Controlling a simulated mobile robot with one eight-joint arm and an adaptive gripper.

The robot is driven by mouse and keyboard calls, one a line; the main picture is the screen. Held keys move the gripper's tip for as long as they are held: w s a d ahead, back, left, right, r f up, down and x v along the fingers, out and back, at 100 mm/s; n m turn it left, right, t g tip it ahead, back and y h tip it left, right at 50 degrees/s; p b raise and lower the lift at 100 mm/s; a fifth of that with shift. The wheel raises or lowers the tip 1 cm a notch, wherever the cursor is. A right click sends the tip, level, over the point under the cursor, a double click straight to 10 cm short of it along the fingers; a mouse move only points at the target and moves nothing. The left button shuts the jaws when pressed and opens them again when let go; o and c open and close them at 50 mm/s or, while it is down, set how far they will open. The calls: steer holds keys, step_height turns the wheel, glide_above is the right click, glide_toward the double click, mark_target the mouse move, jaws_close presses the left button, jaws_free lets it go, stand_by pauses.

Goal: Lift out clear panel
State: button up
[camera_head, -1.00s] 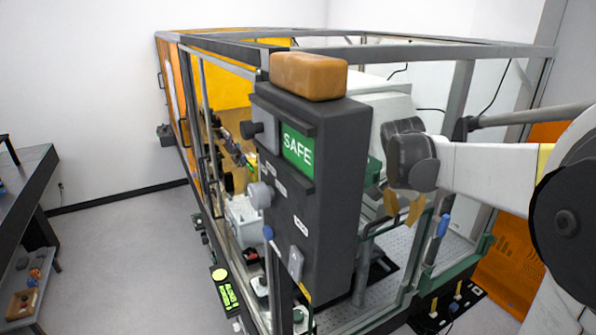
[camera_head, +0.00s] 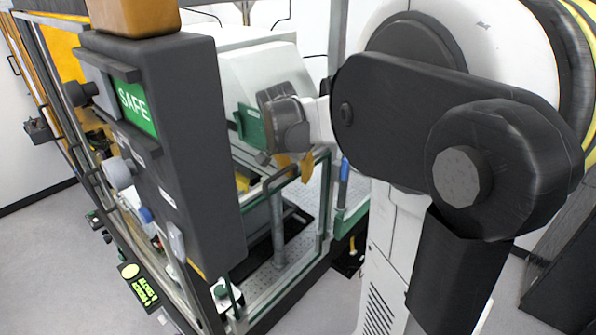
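My gripper (camera_head: 294,166) hangs from the grey wrist at the end of my white arm, at the near side of the framed enclosure (camera_head: 334,62). Its two orange-tan fingers point down and look apart, with nothing visible between them. They appear just above or in front of a green-edged frame (camera_head: 325,193) on the enclosure's near side. I cannot tell whether this frame holds the clear panel. No clear sheet can be picked out with certainty. Depth between the fingers and the frame is unclear.
A dark control box (camera_head: 190,150) with a green SAFE sign (camera_head: 135,106) stands close on the left, with an orange-brown block (camera_head: 133,15) on top. A white housing (camera_head: 265,70) stands inside the enclosure behind my wrist. Grey floor (camera_head: 45,245) is clear at left.

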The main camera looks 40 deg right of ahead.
steer(key=shift+a, duration=0.1)
steer(key=shift+w, duration=0.1)
jaws_close()
steer(key=shift+r, duration=0.1)
steer(key=shift+r+p, duration=0.4)
step_height(320, 180, up, 13)
steer(key=p, duration=0.8)
steer(key=shift+f, duration=0.2)
stand_by(0.8)
stand_by(0.4)
